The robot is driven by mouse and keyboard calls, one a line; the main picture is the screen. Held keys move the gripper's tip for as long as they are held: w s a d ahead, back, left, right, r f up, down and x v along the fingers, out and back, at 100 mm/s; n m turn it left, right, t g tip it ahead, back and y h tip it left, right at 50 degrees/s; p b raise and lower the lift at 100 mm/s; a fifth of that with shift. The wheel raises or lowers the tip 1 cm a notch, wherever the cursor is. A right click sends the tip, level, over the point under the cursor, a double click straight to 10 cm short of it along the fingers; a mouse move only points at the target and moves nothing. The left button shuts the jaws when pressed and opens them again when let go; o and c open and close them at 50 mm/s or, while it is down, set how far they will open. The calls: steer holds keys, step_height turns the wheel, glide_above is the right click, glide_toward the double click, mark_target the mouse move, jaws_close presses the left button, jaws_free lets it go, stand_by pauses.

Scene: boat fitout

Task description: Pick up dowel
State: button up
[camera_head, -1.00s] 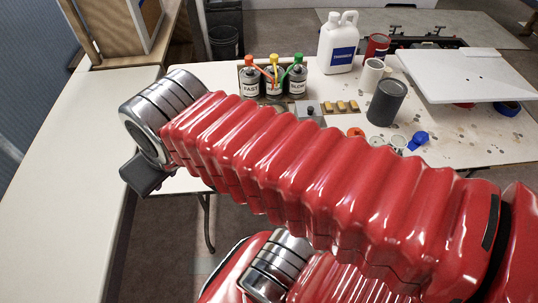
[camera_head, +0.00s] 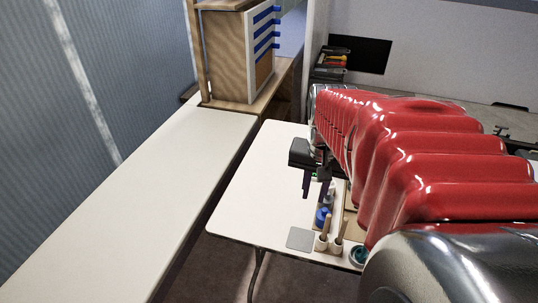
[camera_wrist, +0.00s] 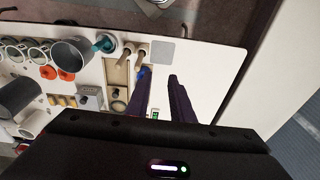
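Two thin brown wooden sticks, which look like dowels, stand upright in pale round holders near the table's front edge; one is the left stick (camera_head: 325,226), the other the right stick (camera_head: 341,231). They also show in the wrist view, as one stick (camera_wrist: 122,61) and another (camera_wrist: 140,56) beside it. My gripper (camera_head: 315,194) is above the table, behind and above the sticks in the head view. In the wrist view its two dark fingers (camera_wrist: 160,76) are apart with nothing held between them. The sticks lie beyond and left of the fingertips there.
A grey square plate (camera_head: 300,239) lies left of the holders. A blue item (camera_head: 321,216) stands behind them. A teal-rimmed round item (camera_head: 358,255) is to their right. In the wrist view, a large grey cup (camera_wrist: 72,51) is nearby. The white table (camera_head: 262,195) is clear on its left.

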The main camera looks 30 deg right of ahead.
mark_target(346, 218)
steer(key=s+d+f+m, duration=0.1)
steer(key=d, duration=0.2)
steer(key=s+d+f+m, duration=0.1)
steer(key=s+d, duration=0.1)
steer(key=d, duration=0.1)
steer(key=s+d+f+m+g+y, duration=0.1)
steer(key=d+m, duration=0.1)
steer(key=d, duration=0.1)
steer(key=shift+s+d+f, duration=0.2)
steer(key=shift+d+f, duration=0.15)
steer(key=shift+d, duration=0.05)
steer(key=shift+f, duration=4.3)
steer(key=shift+f, duration=2.6)
steer(key=shift+c, duration=0.3)
jaws_close()
